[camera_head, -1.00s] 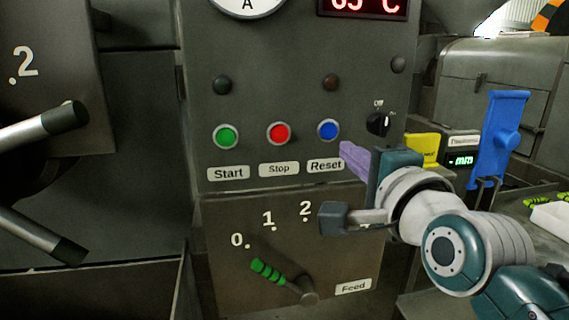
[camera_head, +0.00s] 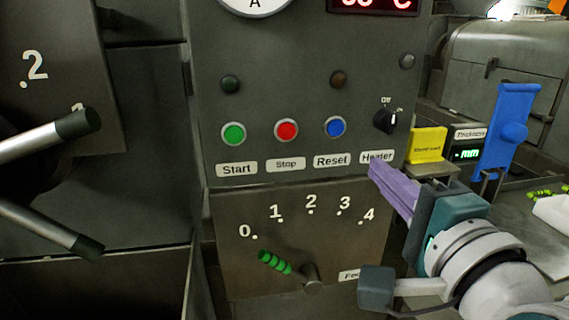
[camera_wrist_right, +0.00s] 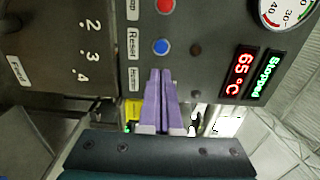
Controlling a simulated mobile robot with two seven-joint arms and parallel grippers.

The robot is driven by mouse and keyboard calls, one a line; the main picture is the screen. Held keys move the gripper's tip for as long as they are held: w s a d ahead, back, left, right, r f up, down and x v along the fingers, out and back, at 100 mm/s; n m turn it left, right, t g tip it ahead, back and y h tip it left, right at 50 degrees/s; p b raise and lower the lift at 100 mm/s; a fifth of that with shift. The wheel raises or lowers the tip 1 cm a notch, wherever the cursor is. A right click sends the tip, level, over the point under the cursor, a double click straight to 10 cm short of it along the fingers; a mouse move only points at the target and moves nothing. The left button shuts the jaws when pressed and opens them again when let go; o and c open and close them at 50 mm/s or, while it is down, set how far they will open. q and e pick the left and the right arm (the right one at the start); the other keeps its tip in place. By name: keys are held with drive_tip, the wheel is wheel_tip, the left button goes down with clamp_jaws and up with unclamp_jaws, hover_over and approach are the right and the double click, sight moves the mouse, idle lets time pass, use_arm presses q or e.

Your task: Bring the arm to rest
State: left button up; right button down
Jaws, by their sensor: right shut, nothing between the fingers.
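My right gripper (camera_head: 377,172) is in front of the grey control panel, just below the Heater label (camera_head: 377,156). Its purple fingers point up and left and cover part of the panel. In the right wrist view the two fingers (camera_wrist_right: 161,82) lie side by side, shut, with nothing between them. My left gripper is not in view. I cannot tell whether the fingertips touch the panel.
The panel holds a green button (camera_head: 233,133), a red button (camera_head: 286,130), a blue button (camera_head: 335,127) and a black heater knob (camera_head: 385,121). Below is a green feed lever (camera_head: 275,262). A yellow block (camera_head: 428,141) and a blue tool (camera_head: 508,132) stand at right.

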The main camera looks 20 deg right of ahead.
idle(0.3)
drive_tip(key=s+a+f+n+g+y, duration=0.2)
drive_tip(key=s+a+f+n+g, duration=0.25)
drive_tip(key=s+n+g, duration=0.4)
drive_tip(key=s+a+f+n+g+y, duration=0.25)
drive_tip(key=s+f+n+g, duration=0.3)
drive_tip(key=s+n, duration=0.55)
wheel_tip(320, 180, up, 29)
drive_tip(key=n+p, duration=0.3)
drive_tip(key=p, duration=2.7)
drive_tip(key=shift+w, duration=0.15)
drive_tip(key=shift+a+f, duration=0.1)
